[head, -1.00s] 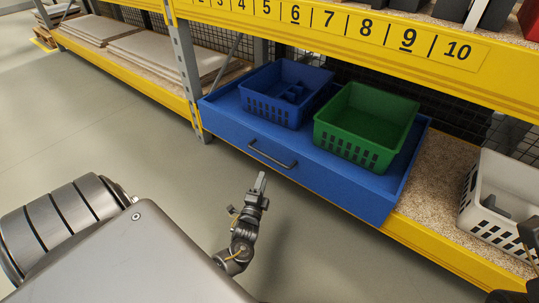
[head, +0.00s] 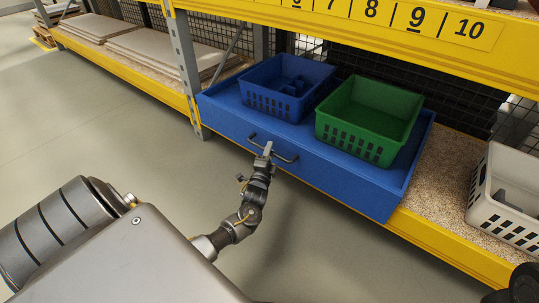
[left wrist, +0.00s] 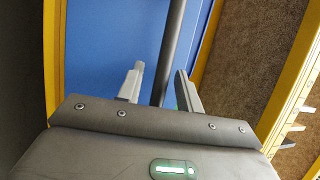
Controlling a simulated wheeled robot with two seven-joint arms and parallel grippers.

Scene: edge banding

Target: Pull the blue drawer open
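The blue drawer (head: 340,182) sits on the lower shelf, its front face along the shelf edge, with a dark bar handle (head: 285,158) on that face. My left gripper (head: 267,150) is at the handle. In the left wrist view, the drawer front (left wrist: 105,50) fills the upper left and the handle bar (left wrist: 171,45) runs between the two fingers of my left gripper (left wrist: 158,90). The fingers are apart, with gaps visible beside the bar. My right gripper does not show clearly; only a dark part is at the lower right edge of the head view.
A blue basket (head: 258,103) and a green basket (head: 350,143) stand in the drawer. A white basket (head: 498,222) is on the shelf to the right. A grey upright (head: 184,65) rises at the drawer's left end. The floor (head: 110,150) in front is clear.

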